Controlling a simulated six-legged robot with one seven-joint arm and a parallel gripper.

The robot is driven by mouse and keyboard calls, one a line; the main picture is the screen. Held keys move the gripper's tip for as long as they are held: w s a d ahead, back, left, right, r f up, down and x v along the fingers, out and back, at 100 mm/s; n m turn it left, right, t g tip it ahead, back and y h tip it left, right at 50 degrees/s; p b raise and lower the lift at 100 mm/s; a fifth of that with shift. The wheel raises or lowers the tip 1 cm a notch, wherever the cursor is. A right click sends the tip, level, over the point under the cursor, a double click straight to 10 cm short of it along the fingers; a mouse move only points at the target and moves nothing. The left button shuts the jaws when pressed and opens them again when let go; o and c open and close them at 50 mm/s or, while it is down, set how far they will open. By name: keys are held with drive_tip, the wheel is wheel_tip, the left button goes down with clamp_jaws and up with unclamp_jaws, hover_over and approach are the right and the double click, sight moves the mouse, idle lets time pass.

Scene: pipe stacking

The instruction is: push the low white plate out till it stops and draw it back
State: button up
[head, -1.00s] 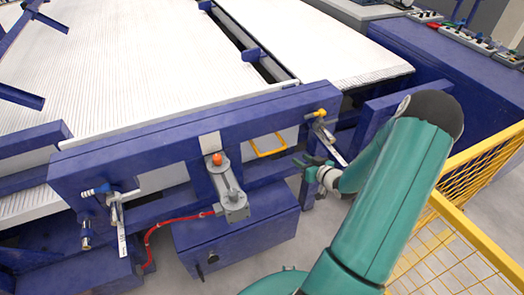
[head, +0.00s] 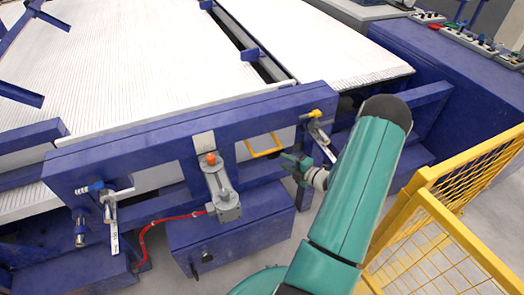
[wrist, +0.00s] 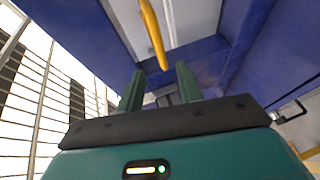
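A white plate (head: 254,138) shows low behind the blue frame, with a yellow handle (head: 268,150) on its front. In the wrist view the yellow handle (wrist: 153,35) crosses the top middle, with a pale surface (wrist: 192,18) behind it. My gripper (head: 290,165) is to the right of and slightly below the handle in the head view. In the wrist view my gripper (wrist: 160,84) has its two green fingers apart with nothing held between them. The handle lies beyond the fingertips; I cannot tell how far. Much of the plate is hidden by the frame.
The blue frame (head: 150,142) spans the front of the white table (head: 120,70). A cylinder with an orange knob (head: 211,159) and a red hose (head: 165,221) stand left of my gripper. White-handled levers (head: 324,143) hang on the frame. A yellow mesh fence (head: 440,240) stands at right.

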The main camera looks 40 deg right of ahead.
drive_tip(key=w+a+f, duration=0.1)
drive_tip(key=w+f, duration=0.1)
drive_tip(key=w, duration=1)
drive_tip(key=shift+a, duration=0.15)
drive_tip(key=shift+f, duration=0.1)
drive_tip(key=shift+s, duration=0.1)
clamp_jaws()
